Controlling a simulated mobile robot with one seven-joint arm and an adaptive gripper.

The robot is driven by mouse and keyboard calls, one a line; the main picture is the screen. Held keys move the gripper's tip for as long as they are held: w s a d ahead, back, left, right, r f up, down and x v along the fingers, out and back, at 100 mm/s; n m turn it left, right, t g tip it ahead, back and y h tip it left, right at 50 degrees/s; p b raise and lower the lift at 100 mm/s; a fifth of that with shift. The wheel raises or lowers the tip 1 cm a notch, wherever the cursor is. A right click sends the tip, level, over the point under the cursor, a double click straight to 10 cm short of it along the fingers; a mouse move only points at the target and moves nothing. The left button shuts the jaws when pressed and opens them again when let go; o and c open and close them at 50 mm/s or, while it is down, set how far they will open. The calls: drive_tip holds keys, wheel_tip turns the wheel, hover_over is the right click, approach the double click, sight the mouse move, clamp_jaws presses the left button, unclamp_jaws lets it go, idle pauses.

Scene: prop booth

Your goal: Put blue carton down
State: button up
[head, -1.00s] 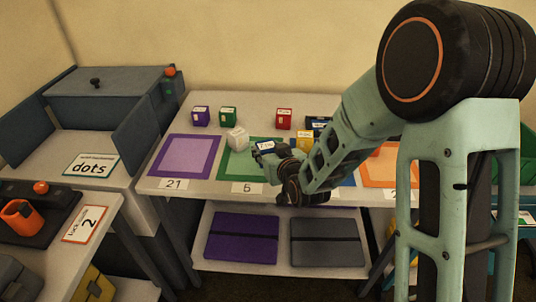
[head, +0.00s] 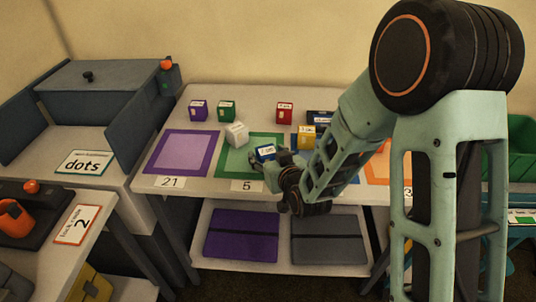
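The blue carton (head: 265,152) is a small blue box with a white label. It is at the end of my gripper (head: 268,160), over the green mat (head: 235,168) on the table. The fingers are small here and partly hidden by the wrist, but they appear to be closed on the carton. I cannot tell whether the carton touches the mat. The white carton (head: 236,134) stands at the back edge of the green mat, just left of the blue carton.
Purple (head: 198,111), green (head: 226,111) and red (head: 284,113) cartons stand at the back of the table. A yellow carton (head: 306,138) stands right of the blue one. The purple mat (head: 183,152) is bare. My arm covers much of the right side.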

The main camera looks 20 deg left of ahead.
drive_tip(key=shift+r, duration=0.1)
drive_tip(key=shift+r+p, duration=0.2)
drive_tip(key=shift+p, duration=0.15)
drive_tip(key=p+v, duration=0.1)
drive_tip(key=v, duration=0.5)
drive_tip(key=shift+s+d+r, duration=0.1)
drive_tip(key=shift+s+r, duration=0.05)
drive_tip(key=shift+p, duration=1)
drive_tip(key=p+v, duration=0.2)
drive_tip(key=p, duration=0.5)
drive_tip(key=shift+s+d, duration=0.2)
drive_tip(key=shift+s, duration=0.05)
drive_tip(key=p+v, duration=0.2)
drive_tip(key=p, duration=0.2)
drive_tip(key=shift+s+d, duration=0.25)
drive_tip(key=shift+s, duration=0.1)
